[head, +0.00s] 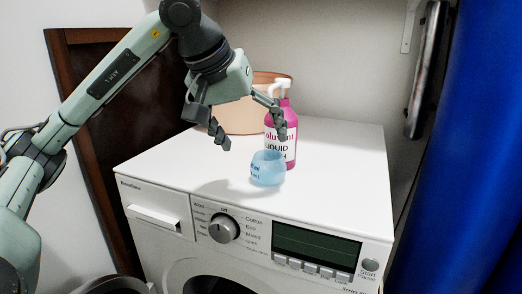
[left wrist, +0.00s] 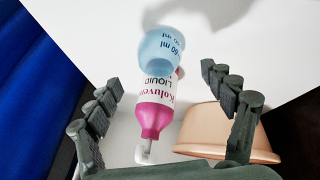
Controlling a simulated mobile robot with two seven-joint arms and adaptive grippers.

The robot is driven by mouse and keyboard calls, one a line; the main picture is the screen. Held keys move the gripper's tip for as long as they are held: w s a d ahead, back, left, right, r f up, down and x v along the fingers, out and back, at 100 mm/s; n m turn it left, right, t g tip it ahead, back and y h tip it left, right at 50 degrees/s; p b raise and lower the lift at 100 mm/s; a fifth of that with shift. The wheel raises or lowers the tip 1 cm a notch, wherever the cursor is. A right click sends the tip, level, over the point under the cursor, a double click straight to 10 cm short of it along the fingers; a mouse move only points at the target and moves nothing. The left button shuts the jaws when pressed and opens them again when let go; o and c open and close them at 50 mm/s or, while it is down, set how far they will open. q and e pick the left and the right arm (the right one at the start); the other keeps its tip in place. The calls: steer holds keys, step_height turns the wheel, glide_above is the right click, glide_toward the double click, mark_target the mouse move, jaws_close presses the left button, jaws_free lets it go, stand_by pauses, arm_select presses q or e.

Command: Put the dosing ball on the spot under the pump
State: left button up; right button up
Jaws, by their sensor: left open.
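The dosing ball (head: 268,172) is a light blue translucent cup with dark markings. It stands on the white washing machine top, in front of the bottle; in the left wrist view the ball (left wrist: 166,48) shows at upper middle. The pink liquid bottle (head: 289,118) has a white pump (head: 283,86) at its top; the bottle (left wrist: 153,115) also shows in the left wrist view. My left gripper (head: 254,142) is open above and behind the ball, its fingers apart and holding nothing. No marked spot can be made out. My right gripper is out of view.
A peach-coloured tub (head: 240,118) stands behind the bottle, close to my left gripper. The washing machine top (head: 340,175) is clear to the right and front left. A blue curtain (head: 450,150) hangs at the right.

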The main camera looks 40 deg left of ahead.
arm_select(q)
steer(key=shift+v, duration=2.3)
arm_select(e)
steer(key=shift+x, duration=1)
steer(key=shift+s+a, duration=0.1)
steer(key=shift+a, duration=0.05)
